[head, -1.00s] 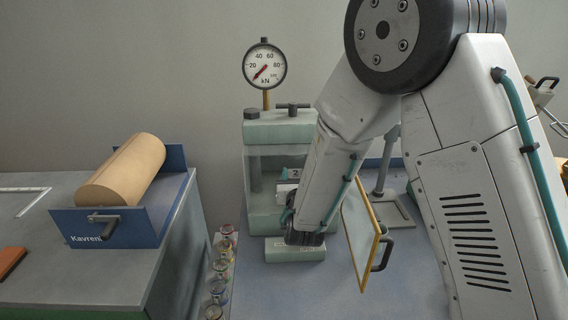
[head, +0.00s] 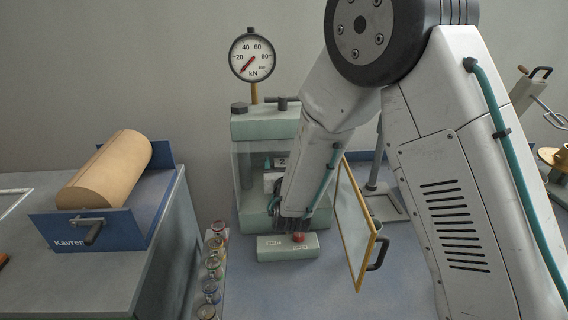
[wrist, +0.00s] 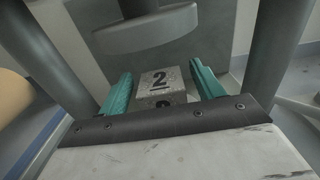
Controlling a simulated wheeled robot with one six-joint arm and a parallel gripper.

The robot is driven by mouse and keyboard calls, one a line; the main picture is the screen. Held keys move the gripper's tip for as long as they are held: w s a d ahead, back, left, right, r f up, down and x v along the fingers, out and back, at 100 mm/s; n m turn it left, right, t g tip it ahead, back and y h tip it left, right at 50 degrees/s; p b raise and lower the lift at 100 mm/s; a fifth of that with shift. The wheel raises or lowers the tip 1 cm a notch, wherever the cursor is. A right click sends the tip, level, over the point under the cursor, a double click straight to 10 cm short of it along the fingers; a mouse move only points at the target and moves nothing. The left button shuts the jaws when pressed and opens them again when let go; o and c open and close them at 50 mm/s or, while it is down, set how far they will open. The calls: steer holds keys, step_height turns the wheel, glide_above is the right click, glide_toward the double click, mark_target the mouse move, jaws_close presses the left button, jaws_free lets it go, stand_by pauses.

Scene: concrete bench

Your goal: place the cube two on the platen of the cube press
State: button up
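The grey cube two (wrist: 162,82), marked with a dark underlined 2, sits between my gripper's teal fingers (wrist: 160,76) in the wrist view. Narrow gaps show on both sides of it, so my gripper looks open around it. The cube also shows in the head view (head: 281,162), inside the cube press (head: 262,127). The press's round upper plate (wrist: 145,28) hangs above and behind the cube. The platen under the cube is hidden, so I cannot tell whether the cube rests on it.
Press columns stand left (wrist: 50,50) and right (wrist: 275,45) of my gripper. The yellow-framed guard door (head: 358,225) stands open at right. A control box (head: 285,248) with a red button sits in front. Jars (head: 213,265) line the left bench edge.

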steer(key=shift+r, duration=0.15)
steer(key=s, duration=1.2)
steer(key=shift+d, duration=0.1)
